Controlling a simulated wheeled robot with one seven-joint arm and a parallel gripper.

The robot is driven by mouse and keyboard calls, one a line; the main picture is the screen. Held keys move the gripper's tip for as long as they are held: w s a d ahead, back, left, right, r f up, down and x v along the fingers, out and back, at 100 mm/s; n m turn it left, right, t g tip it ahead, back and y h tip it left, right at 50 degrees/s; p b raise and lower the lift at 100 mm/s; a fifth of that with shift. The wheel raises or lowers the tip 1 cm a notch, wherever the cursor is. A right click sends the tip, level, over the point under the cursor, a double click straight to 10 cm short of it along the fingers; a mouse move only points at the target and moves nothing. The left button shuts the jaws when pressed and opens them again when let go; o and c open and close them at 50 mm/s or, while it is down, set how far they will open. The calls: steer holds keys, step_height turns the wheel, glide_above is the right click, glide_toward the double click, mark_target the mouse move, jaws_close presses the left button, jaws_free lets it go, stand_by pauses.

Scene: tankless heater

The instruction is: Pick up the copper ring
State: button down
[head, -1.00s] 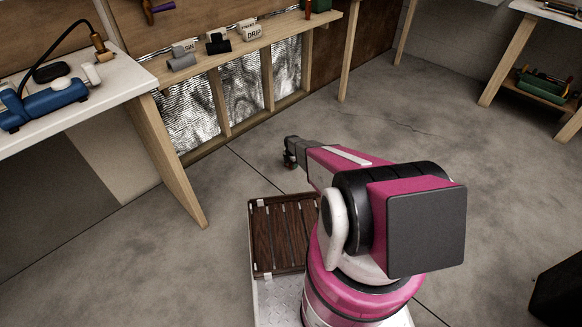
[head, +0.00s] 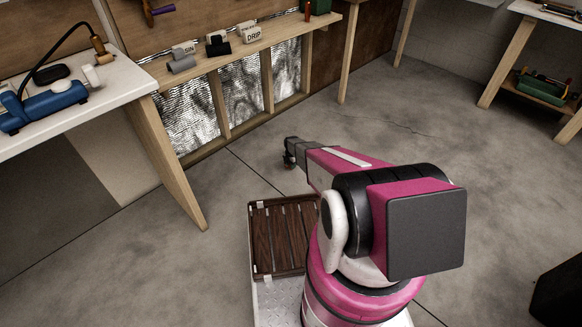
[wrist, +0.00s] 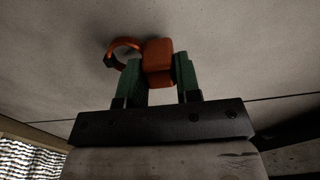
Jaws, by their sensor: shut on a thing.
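The copper ring (wrist: 124,44) is an orange-copper loop with a small dark piece at its left side. It shows in the wrist view beyond my fingertips, beside an orange-brown block (wrist: 158,55) that appears joined to it. My gripper (wrist: 157,66) has two green fingers, and the block sits between them with the loop sticking out past the left finger. In the head view my gripper (head: 290,160) is at the far end of the arm, over the open floor; the ring is too small there to make out clearly.
A white bench (head: 125,75) with a blue device (head: 50,105) stands at left. A wooden shelf (head: 285,28) with labelled blocks runs along the back wall. My slatted tray lies below the arm. Another bench (head: 530,30) stands at right. The concrete floor between is clear.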

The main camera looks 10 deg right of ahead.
step_height(320, 180, up, 3)
steer(key=shift+r, duration=0.1)
steer(key=s+a+r, duration=0.4)
steer(key=a+r, duration=0.2)
steer(key=a, duration=0.5)
steer(key=shift+s+r, duration=0.15)
steer(key=shift+r, duration=0.1)
steer(key=shift+d, duration=0.1)
